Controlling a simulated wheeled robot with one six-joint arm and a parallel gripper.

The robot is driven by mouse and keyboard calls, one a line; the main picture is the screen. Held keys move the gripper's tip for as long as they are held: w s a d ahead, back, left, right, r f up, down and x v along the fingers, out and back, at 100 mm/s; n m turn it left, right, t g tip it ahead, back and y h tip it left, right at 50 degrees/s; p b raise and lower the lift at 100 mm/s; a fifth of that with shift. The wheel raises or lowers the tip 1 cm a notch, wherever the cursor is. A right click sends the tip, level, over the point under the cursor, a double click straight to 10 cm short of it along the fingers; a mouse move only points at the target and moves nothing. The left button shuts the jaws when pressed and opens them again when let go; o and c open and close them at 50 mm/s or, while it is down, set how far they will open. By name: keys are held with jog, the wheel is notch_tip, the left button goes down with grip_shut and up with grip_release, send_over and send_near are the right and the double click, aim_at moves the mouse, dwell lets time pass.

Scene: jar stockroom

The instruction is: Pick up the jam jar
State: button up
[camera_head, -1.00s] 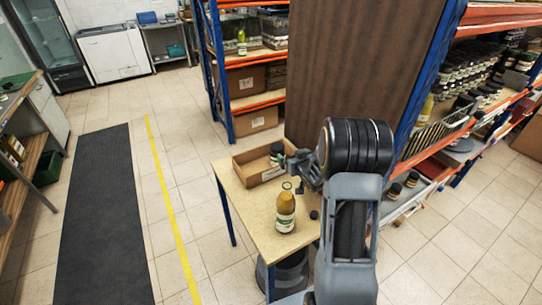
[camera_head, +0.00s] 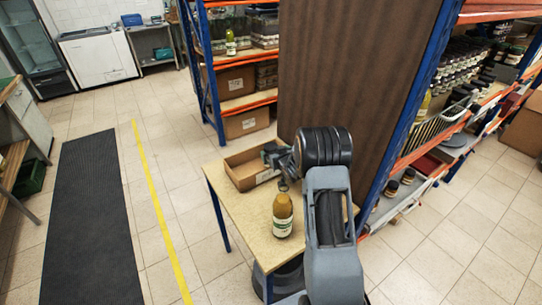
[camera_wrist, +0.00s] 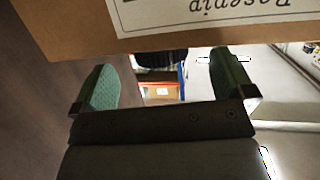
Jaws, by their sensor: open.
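My gripper (camera_head: 272,157) is at the open cardboard box (camera_head: 236,181) on the small wooden table, at the box's back right corner. In the wrist view its two green fingers (camera_wrist: 163,62) stand wide apart with nothing between them. A cardboard face with an upside-down label, seemingly reading "Rosehip" (camera_wrist: 210,8), fills the top of that view. I cannot make out a jam jar at the gripper; the box's inside is partly hidden by my arm. Small dark-lidded jars (camera_head: 408,176) stand on the low shelf at right.
A yellow-orange bottle (camera_head: 282,217) with a pale label stands on the table (camera_head: 247,232), in front of the box. A tall brown panel (camera_head: 345,90) and blue-orange racks rise behind. Several jars (camera_head: 462,76) fill the right rack.

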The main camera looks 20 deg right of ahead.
aim_at(271, 147)
jog(key=shift+p+x, duration=0.75)
jog(key=shift+x, duration=1.9)
jog(key=c, duration=1.7)
